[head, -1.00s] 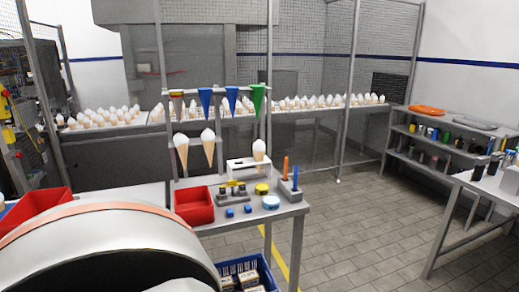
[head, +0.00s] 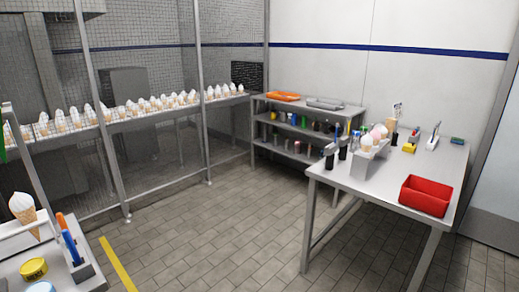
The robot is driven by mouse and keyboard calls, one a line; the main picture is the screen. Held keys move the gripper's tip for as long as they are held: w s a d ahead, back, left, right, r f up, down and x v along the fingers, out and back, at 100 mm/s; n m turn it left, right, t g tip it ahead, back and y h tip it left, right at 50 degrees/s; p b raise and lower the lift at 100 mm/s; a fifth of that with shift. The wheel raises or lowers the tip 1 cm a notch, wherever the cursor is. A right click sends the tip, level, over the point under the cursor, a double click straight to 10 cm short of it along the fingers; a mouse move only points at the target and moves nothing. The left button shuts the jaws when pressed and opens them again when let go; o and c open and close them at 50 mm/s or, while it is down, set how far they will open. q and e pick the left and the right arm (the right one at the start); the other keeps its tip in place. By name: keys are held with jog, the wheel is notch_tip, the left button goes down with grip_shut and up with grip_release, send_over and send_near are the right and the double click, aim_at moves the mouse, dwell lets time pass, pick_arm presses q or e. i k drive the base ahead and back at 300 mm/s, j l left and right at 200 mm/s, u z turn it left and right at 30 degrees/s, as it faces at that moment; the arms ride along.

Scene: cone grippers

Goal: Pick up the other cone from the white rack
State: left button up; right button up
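An ice cream cone (head: 24,210) with a white top stands upright at the left edge, on the near-left table. The white rack (head: 36,221) that holds it is cut off by the picture's edge. On the right-hand table, a pale holder (head: 366,168) carries pale, cone-like tops (head: 376,135); their lower parts are hidden in it. Neither of my grippers is in view.
The right-hand table (head: 345,180) also bears a red bin (head: 426,195) and small bottles and tools. A grey shelf (head: 262,130) stands at the back wall. Rows of cones line a counter (head: 150,112) behind mesh. Tiled floor (head: 220,225) is open between the tables.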

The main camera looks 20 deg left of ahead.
aim_at(22, 206)
jog(key=i+l+u, duration=0.2)
jog(key=i+u, duration=0.3)
jog(key=i+l+u, duration=0.3)
jog(key=u, duration=0.15)
jog(key=i+l+u, duration=0.2)
jog(key=u, duration=0.15)
jog(key=i+l+u, duration=0.15)
jog(key=u, duration=0.2)
jog(key=i+l+u, duration=0.15)
jog(key=l+u, duration=0.25)
